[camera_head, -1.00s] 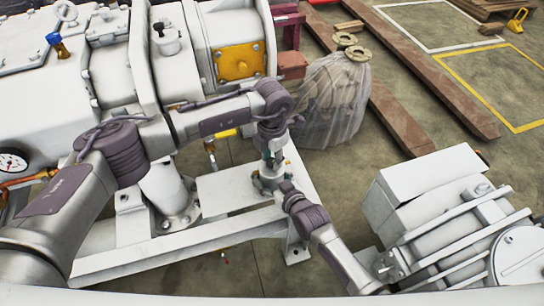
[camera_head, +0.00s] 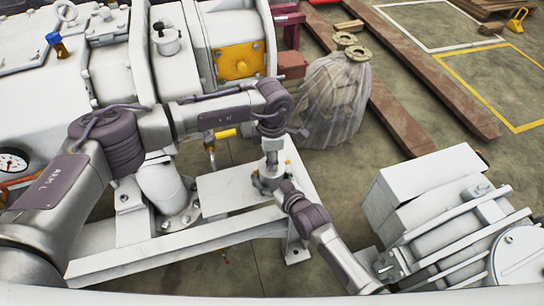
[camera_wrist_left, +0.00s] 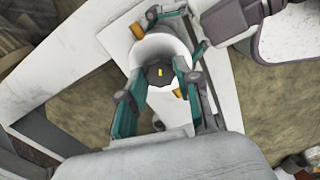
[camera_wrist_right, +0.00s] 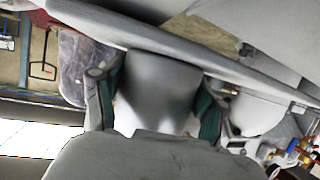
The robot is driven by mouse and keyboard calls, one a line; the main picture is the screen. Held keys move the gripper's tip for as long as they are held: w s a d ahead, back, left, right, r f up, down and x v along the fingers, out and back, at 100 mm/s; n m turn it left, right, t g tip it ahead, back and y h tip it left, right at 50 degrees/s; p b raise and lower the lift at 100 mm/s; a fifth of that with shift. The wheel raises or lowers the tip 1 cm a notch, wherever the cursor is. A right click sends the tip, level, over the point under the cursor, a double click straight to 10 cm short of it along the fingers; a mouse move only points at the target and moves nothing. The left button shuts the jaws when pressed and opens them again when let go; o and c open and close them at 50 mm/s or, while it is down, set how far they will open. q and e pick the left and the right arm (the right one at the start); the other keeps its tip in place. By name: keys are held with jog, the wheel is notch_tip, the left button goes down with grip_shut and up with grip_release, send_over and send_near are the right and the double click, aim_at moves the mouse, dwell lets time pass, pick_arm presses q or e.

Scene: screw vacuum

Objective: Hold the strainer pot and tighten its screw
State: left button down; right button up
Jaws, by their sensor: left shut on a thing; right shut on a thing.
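The strainer pot (camera_wrist_left: 157,47) is a white cylinder on the white base plate, low centre in the head view (camera_head: 266,184). Its dark screw (camera_wrist_left: 159,75) with a yellow mark shows between the teal fingers of my left gripper (camera_wrist_left: 157,82). My left gripper points down from above and is shut on the screw; in the head view (camera_head: 272,160) its fingertips are hard to make out. My right gripper (camera_wrist_right: 158,100) is shut on the pot's side, with the pot's grey-white body (camera_wrist_right: 165,80) between its teal fingers. In the head view it reaches the pot from the lower right.
A large white vacuum machine (camera_head: 100,62) fills the upper left, with a yellow plate (camera_head: 240,61). A plastic-wrapped object (camera_head: 334,103) stands behind the pot. A white motor unit (camera_head: 450,225) lies at the right. Floor between them is clear.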

pick_arm(q)
jog(key=shift+r, duration=0.1)
pick_arm(e)
jog(key=shift+f, duration=0.15)
pick_arm(q)
jog(key=c, duration=0.8)
grip_release()
notch_tip(320, 180, up, 12)
pick_arm(e)
jog(key=o, duration=1.7)
jog(key=shift+c, duration=0.2)
